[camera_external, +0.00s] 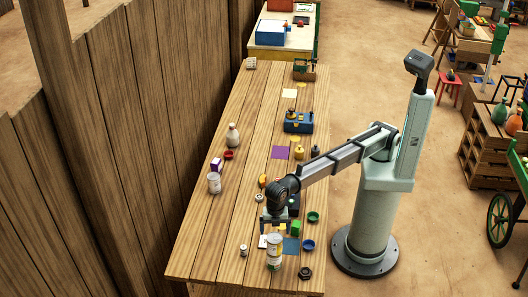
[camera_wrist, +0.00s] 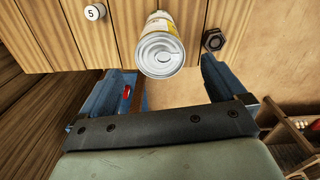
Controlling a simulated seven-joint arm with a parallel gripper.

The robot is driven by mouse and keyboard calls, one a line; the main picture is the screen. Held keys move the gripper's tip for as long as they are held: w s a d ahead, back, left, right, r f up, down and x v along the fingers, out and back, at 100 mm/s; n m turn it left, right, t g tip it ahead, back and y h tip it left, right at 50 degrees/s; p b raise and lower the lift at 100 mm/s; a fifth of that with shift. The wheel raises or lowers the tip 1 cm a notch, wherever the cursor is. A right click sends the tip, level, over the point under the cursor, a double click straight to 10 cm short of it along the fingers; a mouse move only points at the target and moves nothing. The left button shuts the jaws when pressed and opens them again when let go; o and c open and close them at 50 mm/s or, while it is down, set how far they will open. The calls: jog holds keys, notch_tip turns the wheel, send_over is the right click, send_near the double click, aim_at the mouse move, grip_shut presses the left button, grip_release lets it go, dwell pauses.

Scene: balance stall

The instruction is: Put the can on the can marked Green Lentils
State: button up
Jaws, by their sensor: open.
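A pale can column (camera_external: 274,255) with yellowish labels stands upright at the near end of the table. It is about twice as tall as its width would suggest for one can and looks like two cans stacked; the seam and label words are too small to read. In the wrist view the top can (camera_wrist: 162,50) shows its metal lid, ahead of and between the fingers. My gripper (camera_external: 276,220) is open and empty, just behind the column, with no visible contact. Another pale can (camera_external: 214,184) stands alone near the fence side; its label is unreadable.
Near the column are a small white weight (camera_external: 243,250), a dark nut (camera_external: 305,272), a blue dish (camera_external: 308,244), a green dish (camera_external: 313,217) and a green block (camera_external: 296,228). A white bottle (camera_external: 232,135) and purple box (camera_external: 216,164) stand farther back. The near left table is clear.

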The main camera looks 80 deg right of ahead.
jog(key=shift+r, duration=0.8)
